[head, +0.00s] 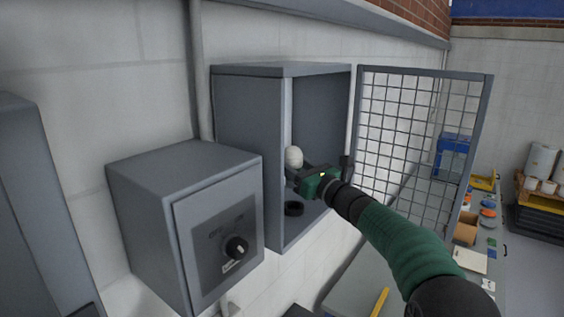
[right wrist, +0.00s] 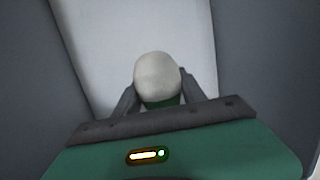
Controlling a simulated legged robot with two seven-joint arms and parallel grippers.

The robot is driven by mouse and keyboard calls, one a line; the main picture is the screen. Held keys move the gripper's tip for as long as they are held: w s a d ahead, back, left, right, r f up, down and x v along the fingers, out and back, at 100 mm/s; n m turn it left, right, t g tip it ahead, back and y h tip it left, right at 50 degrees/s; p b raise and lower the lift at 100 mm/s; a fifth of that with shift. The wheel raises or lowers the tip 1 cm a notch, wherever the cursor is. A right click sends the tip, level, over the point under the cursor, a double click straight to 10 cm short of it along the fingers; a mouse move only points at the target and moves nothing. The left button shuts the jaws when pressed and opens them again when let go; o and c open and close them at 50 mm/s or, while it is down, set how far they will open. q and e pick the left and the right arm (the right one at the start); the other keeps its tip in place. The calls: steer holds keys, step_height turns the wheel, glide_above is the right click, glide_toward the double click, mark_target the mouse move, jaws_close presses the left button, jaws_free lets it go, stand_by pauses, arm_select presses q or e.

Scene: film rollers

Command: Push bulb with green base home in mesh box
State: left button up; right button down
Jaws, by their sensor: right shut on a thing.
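The mesh box (head: 281,71) is a grey wall cabinet, its mesh door (head: 420,140) swung open to the right. My right gripper (head: 293,177) reaches into the box and is shut on the bulb. The bulb (head: 293,157) has a rounded white top, standing up above the fingers. In the right wrist view the bulb (right wrist: 157,76) sits between the two fingers (right wrist: 157,95), with a strip of its green base showing under the white. The lower base and whatever is under it are hidden. My left gripper is not in view.
A black ring-shaped thing (head: 293,208) sits low in the mesh box. A closed grey box with a black knob (head: 237,248) stands out from the wall to the left. A bench with a blue bin (head: 453,153) and small items lies behind the door.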

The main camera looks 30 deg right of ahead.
mark_target(290, 187)
steer(key=shift+v, duration=0.9)
steer(key=f, duration=0.1)
steer(key=b, duration=0.1)
steer(key=f, duration=0.1)
steer(key=shift+s+d+f+b, duration=0.3)
steer(key=shift+f+b, duration=0.05)
steer(key=w+f+b, duration=0.1)
steer(key=f, duration=0.1)
steer(key=w+f+b, duration=0.1)
steer(key=w+f, duration=0.1)
steer(key=shift+w+f+b, duration=0.2)
steer(key=shift+w+b, duration=0.1)
steer(key=shift+a+f, duration=0.1)
steer(key=shift+f, duration=0.1)
steer(key=shift+s+a, duration=0.1)
steer(key=shift+s, duration=0.25)
steer(key=shift+s+a+r, duration=0.1)
steer(key=shift+s+r, duration=0.3)
steer(key=shift+s, duration=0.2)
steer(key=shift+w+f, duration=0.1)
steer(key=shift+w, duration=0.15)
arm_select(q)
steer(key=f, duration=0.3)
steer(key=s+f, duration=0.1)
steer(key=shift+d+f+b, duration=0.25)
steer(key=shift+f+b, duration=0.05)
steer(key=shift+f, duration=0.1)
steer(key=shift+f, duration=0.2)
